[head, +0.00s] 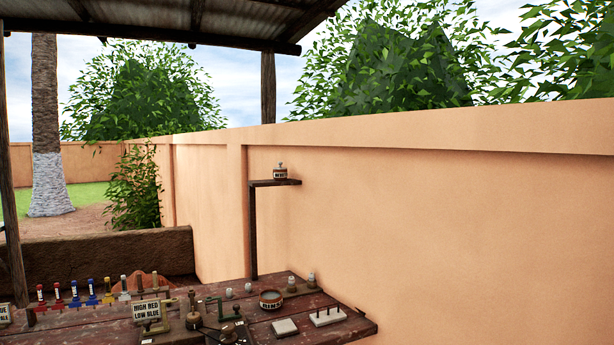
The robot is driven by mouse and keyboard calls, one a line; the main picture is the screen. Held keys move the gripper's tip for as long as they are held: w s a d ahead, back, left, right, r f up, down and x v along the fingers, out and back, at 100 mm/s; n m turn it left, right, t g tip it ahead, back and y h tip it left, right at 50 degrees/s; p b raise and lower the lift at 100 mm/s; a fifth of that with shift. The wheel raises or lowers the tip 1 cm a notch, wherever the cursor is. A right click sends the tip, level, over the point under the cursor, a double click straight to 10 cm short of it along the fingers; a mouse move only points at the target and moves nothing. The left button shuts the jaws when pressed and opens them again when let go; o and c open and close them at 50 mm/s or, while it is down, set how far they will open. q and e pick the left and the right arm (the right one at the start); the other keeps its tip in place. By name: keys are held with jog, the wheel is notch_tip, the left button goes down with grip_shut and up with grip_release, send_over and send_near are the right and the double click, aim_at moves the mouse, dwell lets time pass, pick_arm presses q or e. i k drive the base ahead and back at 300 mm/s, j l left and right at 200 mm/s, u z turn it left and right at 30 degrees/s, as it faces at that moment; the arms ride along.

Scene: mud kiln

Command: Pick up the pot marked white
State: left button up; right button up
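A small pot (280,174) with a pale label and a knobbed lid stands upright on a small dark shelf (262,183) beside the wall. Its lettering is tiny and seems to read WHITE. A second, round pot (271,305) sits on the wooden table; its label seems to read RINSE. Neither of my grippers shows in the head view.
The plank table (347,326) holds colored upright markers (74,292), a HIGH RED LOW BLUE sign (146,310), metal fittings, a pale block (285,327) and a white pegged plate (327,316). A tan wall (450,220) runs along the right.

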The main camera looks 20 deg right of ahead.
aim_at(278, 175)
jog(key=i+l, duration=0.1)
jog(key=l, duration=0.4)
jog(key=i+l, duration=0.1)
jog(key=l, duration=0.35)
jog(key=i+l, duration=0.1)
jog(key=l, duration=0.85)
jog(key=i+l, duration=0.15)
jog(key=l, duration=0.35)
jog(key=i+l, duration=0.1)
jog(key=l, duration=0.4)
